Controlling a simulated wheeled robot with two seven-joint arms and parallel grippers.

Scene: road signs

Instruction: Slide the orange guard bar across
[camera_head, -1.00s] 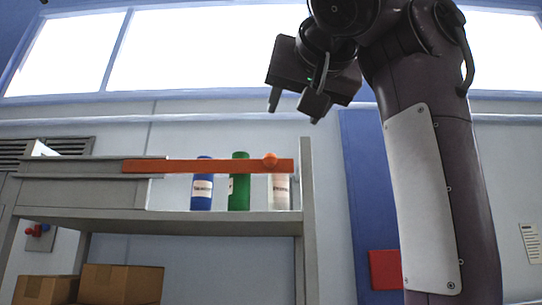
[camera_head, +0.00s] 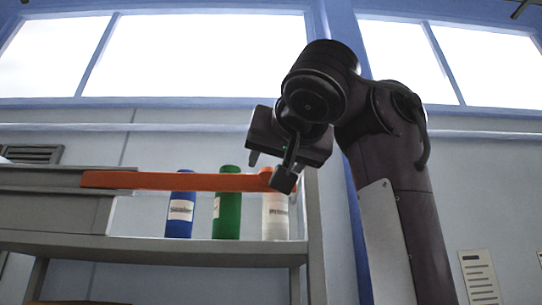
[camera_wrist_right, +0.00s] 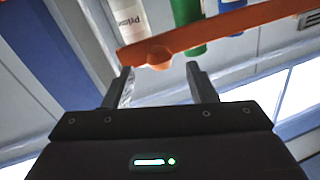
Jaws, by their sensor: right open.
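The orange guard bar (camera_head: 150,181) runs level across the front of a grey shelf, before several bottles. Its left end overlaps a grey housing (camera_head: 50,212). A round orange knob near its right end is partly hidden by my right gripper in the head view; it shows in the wrist view (camera_wrist_right: 158,56). My right gripper (camera_head: 268,170) is open at the bar's right end. In the wrist view its fingertips (camera_wrist_right: 159,70) stand either side of the knob, apart from it as far as I can see. My left gripper is not in view.
Behind the bar stand a blue bottle (camera_head: 180,215), a green bottle (camera_head: 227,215) and a white bottle (camera_head: 275,222) on the shelf board (camera_head: 200,248). A grey post (camera_head: 315,240) rises at the shelf's right end. Windows line the wall above.

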